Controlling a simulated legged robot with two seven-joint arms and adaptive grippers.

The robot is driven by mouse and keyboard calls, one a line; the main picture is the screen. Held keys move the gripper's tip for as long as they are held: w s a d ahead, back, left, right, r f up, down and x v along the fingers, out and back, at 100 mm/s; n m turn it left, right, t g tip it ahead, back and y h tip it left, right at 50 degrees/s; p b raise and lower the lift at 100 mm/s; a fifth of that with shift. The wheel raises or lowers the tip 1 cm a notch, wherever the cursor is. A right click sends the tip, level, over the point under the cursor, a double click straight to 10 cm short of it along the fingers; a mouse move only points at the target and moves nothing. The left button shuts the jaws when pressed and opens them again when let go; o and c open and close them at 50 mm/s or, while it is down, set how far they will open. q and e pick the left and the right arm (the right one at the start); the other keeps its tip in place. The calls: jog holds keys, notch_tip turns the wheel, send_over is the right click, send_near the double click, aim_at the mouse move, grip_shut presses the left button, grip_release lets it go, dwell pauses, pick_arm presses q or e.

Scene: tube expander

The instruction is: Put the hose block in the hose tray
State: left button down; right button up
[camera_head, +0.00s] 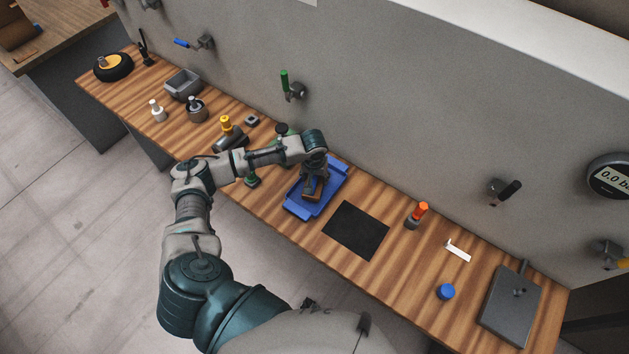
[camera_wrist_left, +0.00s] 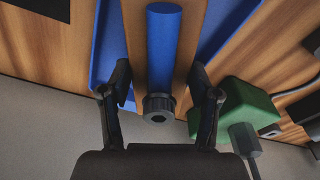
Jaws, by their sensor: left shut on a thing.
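The hose block is a wooden block (camera_wrist_left: 135,45) with a blue hose (camera_wrist_left: 163,45) lying along it and a dark ring fitting at the hose's near end. My left gripper (camera_wrist_left: 160,95) has its two fingers on either side of the block and is shut on it; the block also shows under the gripper in the head view (camera_head: 312,188). The blue hose tray (camera_head: 328,195) is directly below, its blue surface showing on both sides of the block in the left wrist view. I cannot tell whether the block touches the tray floor. My right gripper is not in view.
A black mat (camera_head: 356,231) lies right of the tray. A green device (camera_wrist_left: 250,108) is close beside the tray, partly hidden by my arm in the head view. An orange-topped item (camera_head: 417,215), a blue cap (camera_head: 446,292) and a grey plate (camera_head: 510,305) stand further right.

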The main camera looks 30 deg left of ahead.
aim_at(315, 180)
pick_arm(q)
jog(key=shift+s+d+f, duration=0.1)
jog(key=shift+d+f, duration=0.25)
jog(key=shift+f, duration=0.25)
jog(key=shift+s+d+f, duration=0.1)
jog(key=shift+d+f, duration=0.25)
jog(key=shift+f, duration=0.2)
jog(key=shift+d, duration=0.1)
jog(key=shift+c, duration=2.2)
grip_release()
jog(key=shift+o, duration=1)
jog(key=shift+w, duration=0.1)
jog(key=shift+a, duration=0.5)
notch_tip(315, 180, up, 3)
jog(key=shift+f, duration=0.15)
jog(key=r, duration=0.5)
jog(key=s+d+r, duration=0.1)
jog(key=r, duration=0.2)
jog(key=shift+s+r, duration=0.1)
jog(key=shift+r, duration=0.05)
jog(key=shift+a+r, duration=0.1)
jog(key=shift+r, duration=0.35)
jog(key=shift+a, duration=0.15)
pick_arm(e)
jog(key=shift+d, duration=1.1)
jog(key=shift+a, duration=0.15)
